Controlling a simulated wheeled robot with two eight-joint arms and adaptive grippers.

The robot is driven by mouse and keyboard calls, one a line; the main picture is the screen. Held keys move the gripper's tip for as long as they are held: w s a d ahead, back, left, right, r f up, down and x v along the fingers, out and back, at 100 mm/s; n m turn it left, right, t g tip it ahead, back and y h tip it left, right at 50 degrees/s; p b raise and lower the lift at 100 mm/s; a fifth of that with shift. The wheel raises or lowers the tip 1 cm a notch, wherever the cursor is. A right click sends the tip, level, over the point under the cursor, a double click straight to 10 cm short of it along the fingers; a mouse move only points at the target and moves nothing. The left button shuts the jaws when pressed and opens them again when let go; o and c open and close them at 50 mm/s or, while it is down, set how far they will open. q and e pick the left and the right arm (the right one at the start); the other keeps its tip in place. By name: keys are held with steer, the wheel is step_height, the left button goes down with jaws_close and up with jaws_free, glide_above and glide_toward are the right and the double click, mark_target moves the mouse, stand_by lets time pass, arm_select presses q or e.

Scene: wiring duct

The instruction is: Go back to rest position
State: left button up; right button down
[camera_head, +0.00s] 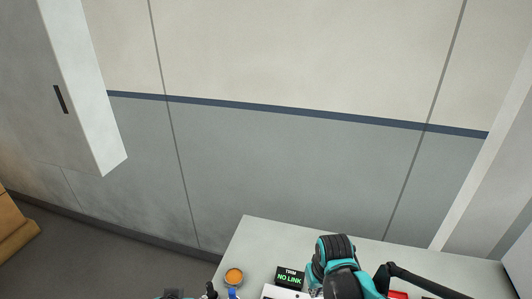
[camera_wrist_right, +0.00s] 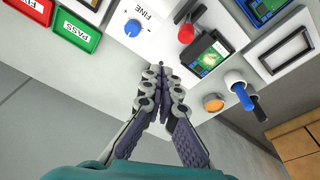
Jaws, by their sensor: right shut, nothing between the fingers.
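My right gripper (camera_wrist_right: 160,72) is shut and empty in the right wrist view. Its fingertips are together close to the edge of a white panel (camera_wrist_right: 118,48) with a blue knob marked FINE (camera_wrist_right: 133,28); I cannot tell whether they touch it. In the head view my right arm (camera_head: 341,268) reaches over the table (camera_head: 262,240) at the bottom, and its fingers are mostly hidden or cut off.
A NO LINK display (camera_head: 289,278) and an orange round item (camera_head: 234,275) are on the table. The wrist view shows a green PASS tray (camera_wrist_right: 76,31), a red tray (camera_wrist_right: 32,10), a small screen device (camera_wrist_right: 205,58) and blue-handled tool (camera_wrist_right: 243,96). A wall cabinet (camera_head: 60,90) hangs upper left.

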arm_select(q)
step_height(320, 180, down, 13)
steer(key=b, duration=1.1)
steer(key=shift+r, duration=0.2)
arm_select(e)
steer(key=s+d+f+m+t, duration=0.2)
steer(key=s+d+f+t, duration=0.1)
steer(key=s+t, duration=0.2)
steer(key=s, duration=0.2)
steer(key=shift+s+d+f, duration=0.25)
steer(key=shift+s+f, duration=0.05)
steer(key=shift+s, duration=0.05)
arm_select(q)
jaws_close()
steer(key=shift+d, duration=0.1)
